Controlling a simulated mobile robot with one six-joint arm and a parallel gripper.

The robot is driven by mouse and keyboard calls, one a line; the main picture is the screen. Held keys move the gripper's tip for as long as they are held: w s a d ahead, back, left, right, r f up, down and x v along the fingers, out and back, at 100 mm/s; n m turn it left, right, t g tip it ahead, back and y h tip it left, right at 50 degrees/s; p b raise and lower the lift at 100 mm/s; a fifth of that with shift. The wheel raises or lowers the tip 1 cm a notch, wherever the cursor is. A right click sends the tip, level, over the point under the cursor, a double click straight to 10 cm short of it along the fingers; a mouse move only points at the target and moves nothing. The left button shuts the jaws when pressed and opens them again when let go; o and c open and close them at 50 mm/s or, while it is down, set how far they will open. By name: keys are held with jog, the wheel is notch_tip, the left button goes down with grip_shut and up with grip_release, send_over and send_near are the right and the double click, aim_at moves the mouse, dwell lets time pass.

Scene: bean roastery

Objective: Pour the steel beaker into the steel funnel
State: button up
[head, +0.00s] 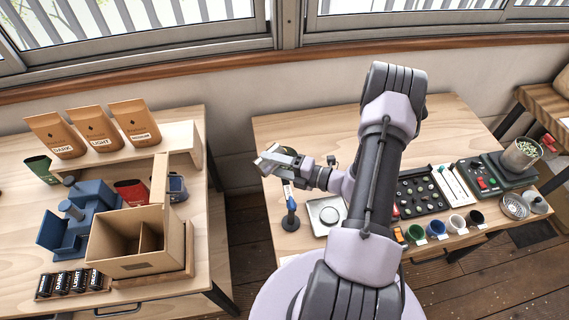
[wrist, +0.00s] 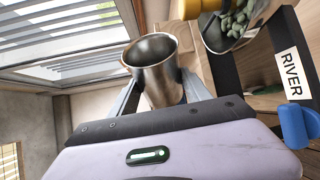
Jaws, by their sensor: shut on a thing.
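My gripper (head: 291,164) is shut on the steel beaker (wrist: 156,66) and holds it above the left end of the right-hand table. The beaker shows between both fingers in the wrist view, its mouth toward the top of that picture. Its visible inner wall is bare metal; the bottom is hidden. In the head view the beaker (head: 268,160) looks tilted. A metal-rimmed vessel with green beans (wrist: 228,26) is close beside the beaker's mouth in the wrist view. I cannot tell whether it is the steel funnel, and I cannot clearly make out a funnel elsewhere.
A blue-topped stand (head: 290,207) and a square pale tray (head: 327,214) stand below my gripper. A cardboard box (head: 133,246) stands on the left table.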

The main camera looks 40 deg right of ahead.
aim_at(267, 174)
jog(key=a+f+n+g+h, duration=0.1)
jog(key=a+f+n, duration=0.1)
jog(key=n, duration=0.1)
jog(key=shift+s+f+b, duration=0.1)
jog(key=shift+b, duration=0.2)
jog(key=n+h, duration=0.1)
jog(key=f+n+h+b, duration=0.1)
jog(key=n, duration=0.1)
jog(key=shift+a, duration=0.1)
jog(key=a+f+n+h+b, duration=0.4)
jog(key=n+b, duration=0.1)
jog(key=shift+s+f+n, duration=0.2)
jog(key=shift+s+n, duration=0.05)
jog(key=shift+n, duration=0.05)
jog(key=shift+a, duration=0.1)
